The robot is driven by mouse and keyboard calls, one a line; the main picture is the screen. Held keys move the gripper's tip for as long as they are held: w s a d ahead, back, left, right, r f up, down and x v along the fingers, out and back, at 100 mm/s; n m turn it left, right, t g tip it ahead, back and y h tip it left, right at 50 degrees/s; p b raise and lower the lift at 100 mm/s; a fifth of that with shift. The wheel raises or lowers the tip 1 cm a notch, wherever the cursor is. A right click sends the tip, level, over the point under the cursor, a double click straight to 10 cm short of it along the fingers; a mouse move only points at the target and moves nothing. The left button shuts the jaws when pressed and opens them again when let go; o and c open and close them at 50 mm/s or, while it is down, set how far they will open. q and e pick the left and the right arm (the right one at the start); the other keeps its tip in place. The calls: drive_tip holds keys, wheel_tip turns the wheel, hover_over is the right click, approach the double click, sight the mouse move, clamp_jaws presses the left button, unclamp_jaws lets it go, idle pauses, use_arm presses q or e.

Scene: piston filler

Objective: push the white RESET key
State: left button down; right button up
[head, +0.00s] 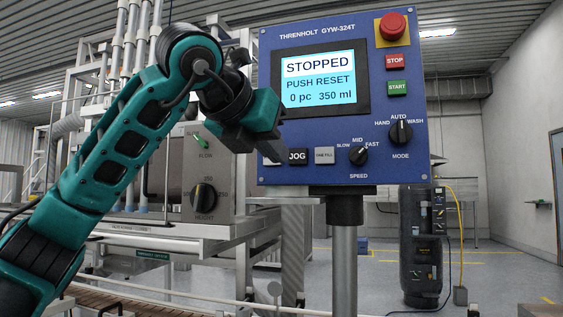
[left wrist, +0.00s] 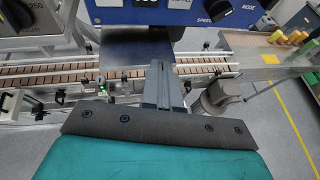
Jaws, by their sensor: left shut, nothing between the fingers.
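The blue control panel (head: 300,120) shows a screen (head: 319,82) reading STOPPED, PUSH RESET, 0 pc, 350 ml. A pale key (head: 271,159) shows its lower part at the panel's bottom left, left of the black JOG key (head: 298,157). My gripper hides its upper part, and its label cannot be read. My left gripper (head: 268,142) is shut and empty, in front of the panel's lower left edge, just above that key in the picture. Contact cannot be told. In the left wrist view the shut fingers (left wrist: 158,72) point toward the panel's lower edge (left wrist: 160,17).
A grey key (head: 324,155), a SPEED knob (head: 358,155) and a MODE knob (head: 401,132) sit right of JOG. STOP (head: 395,61), START (head: 397,88) and a red mushroom button (head: 392,26) are above. A conveyor (left wrist: 60,75) runs below the panel.

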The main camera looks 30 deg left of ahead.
use_arm(q)
drive_tip(key=s+a+r+n+t+y, duration=0.1)
drive_tip(key=s+a+r+n+y, duration=0.2)
drive_tip(key=a+r, duration=0.1)
drive_tip(key=shift+s+a+r+b, duration=0.15)
drive_tip(key=shift+s+a+b, duration=0.2)
use_arm(e)
drive_tip(key=shift+d+f, duration=0.4)
drive_tip(key=shift+d, duration=0.05)
use_arm(q)
drive_tip(key=x, duration=0.8)
drive_tip(key=r+x, duration=0.1)
drive_tip(key=x, duration=0.4)
drive_tip(key=shift+a, duration=0.1)
drive_tip(key=shift+w+a, duration=0.15)
drive_tip(key=shift+w, duration=0.4)
use_arm(e)
drive_tip(key=shift+r, duration=0.15)
